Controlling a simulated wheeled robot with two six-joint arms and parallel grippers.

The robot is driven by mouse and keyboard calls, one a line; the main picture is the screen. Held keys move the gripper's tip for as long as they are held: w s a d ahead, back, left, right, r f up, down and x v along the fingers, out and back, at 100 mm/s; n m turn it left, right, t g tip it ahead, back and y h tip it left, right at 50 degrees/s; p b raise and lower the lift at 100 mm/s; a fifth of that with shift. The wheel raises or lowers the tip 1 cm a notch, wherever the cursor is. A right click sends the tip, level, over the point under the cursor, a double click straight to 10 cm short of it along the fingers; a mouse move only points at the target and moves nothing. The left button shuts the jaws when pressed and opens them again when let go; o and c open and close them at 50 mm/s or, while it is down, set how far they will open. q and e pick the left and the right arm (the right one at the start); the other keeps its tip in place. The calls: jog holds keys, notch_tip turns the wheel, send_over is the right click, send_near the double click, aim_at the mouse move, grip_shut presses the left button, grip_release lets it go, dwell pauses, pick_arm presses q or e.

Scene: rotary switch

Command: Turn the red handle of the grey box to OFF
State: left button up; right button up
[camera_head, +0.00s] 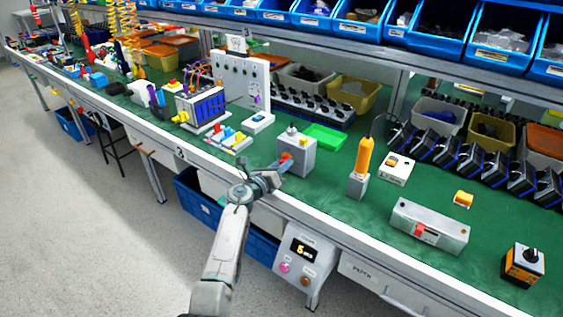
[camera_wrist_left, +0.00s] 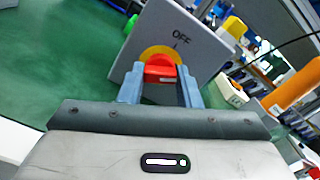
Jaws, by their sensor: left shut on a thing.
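The grey box (camera_head: 300,156) stands on the green bench top, near its front edge. Its red handle (camera_head: 286,159) is on the face toward my left arm. In the left wrist view the box face (camera_wrist_left: 190,45) shows the word OFF and a line mark above a yellow disc (camera_wrist_left: 147,53). The red handle (camera_wrist_left: 160,70) sits in front of that disc. My left gripper (camera_wrist_left: 160,88) is shut on the red handle, with one blue-grey finger on each side. In the head view the left gripper (camera_head: 277,171) reaches the box from the front left. My right gripper is not in view.
A green tray (camera_head: 325,136) lies behind the box. An orange-handled tool in a grey stand (camera_head: 358,184) is to its right. A grey box with a red part (camera_head: 428,226) lies further right.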

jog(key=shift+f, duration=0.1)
pick_arm(q)
jog(key=o, duration=1)
jog(key=shift+s+a, duration=0.2)
jog(key=shift+s, duration=0.05)
jog(key=shift+p+v, duration=0.4)
jog(key=shift+v, duration=0.8)
jog(key=v, duration=0.7)
jog(key=shift+s+a, duration=0.25)
jog(key=shift+s, duration=0.1)
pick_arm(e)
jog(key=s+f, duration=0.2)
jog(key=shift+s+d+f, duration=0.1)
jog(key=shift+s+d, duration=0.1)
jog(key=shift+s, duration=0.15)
pick_arm(q)
jog(key=shift+c, duration=0.5)
